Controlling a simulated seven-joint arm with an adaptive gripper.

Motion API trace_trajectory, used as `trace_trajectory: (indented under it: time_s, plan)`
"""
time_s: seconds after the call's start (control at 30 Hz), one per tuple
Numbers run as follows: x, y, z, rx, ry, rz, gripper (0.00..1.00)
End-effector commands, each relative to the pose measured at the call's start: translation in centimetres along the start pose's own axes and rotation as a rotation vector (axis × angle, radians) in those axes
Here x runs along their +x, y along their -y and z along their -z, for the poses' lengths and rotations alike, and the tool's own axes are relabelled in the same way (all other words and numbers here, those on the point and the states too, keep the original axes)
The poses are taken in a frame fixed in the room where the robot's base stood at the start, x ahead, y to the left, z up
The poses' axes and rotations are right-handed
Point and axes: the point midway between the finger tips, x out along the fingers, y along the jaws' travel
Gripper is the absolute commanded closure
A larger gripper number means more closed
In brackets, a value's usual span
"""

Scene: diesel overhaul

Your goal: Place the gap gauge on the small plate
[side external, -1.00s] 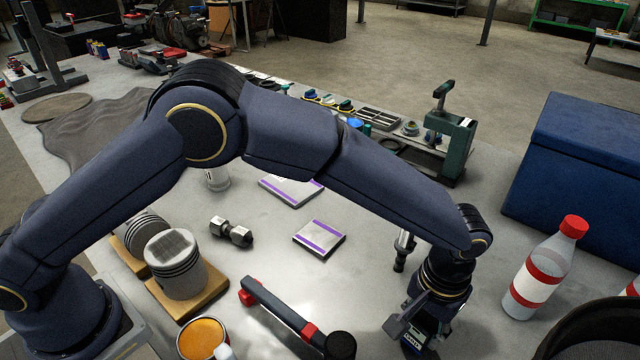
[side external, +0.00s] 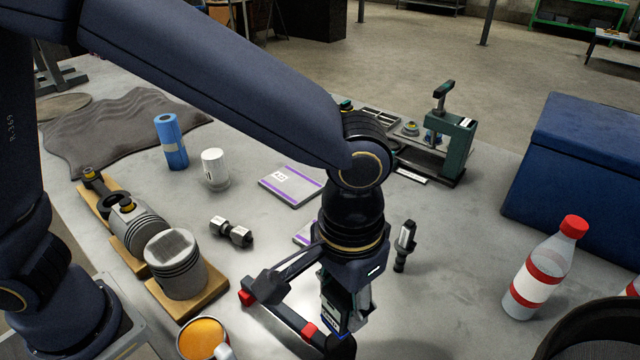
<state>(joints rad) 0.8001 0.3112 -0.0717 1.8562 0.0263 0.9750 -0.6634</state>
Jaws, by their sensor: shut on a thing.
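My gripper (side external: 338,312) points down over the front middle of the table, shut on a small dark item with pale and bluish marks. I take this to be the gap gauge (side external: 333,304); the fingers hide much of it. The small plate (side external: 303,234), grey with a purple stripe, lies flat just behind my gripper. Only its left corner shows, as my wrist covers the rest. A larger plate (side external: 288,184) of the same look lies farther back. The held item appears to be in front of the small plate; its height above the table is hard to tell.
Pistons (side external: 176,264) on wooden blocks, a steel dumbbell-shaped part (side external: 231,232) and an orange-filled mug (side external: 202,338) are left. A bottle (side external: 543,268) stands right.

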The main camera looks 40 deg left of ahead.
Motion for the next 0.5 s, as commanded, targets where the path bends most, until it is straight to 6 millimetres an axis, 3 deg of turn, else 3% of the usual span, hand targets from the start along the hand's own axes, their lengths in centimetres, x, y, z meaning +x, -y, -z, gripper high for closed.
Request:
trace_trajectory:
  time_s: [0.17, 0.37, 0.5]
  plan:
    - [0.3, 1.9, -0.8, 0.104, 0.019, 0.010, 1.00]
    - [-0.1, 8.3, 0.1, 0.091, 0.028, 0.009, 1.00]
    - [-0.6, 14.4, 0.3, 0.006, 0.026, 0.005, 1.00]
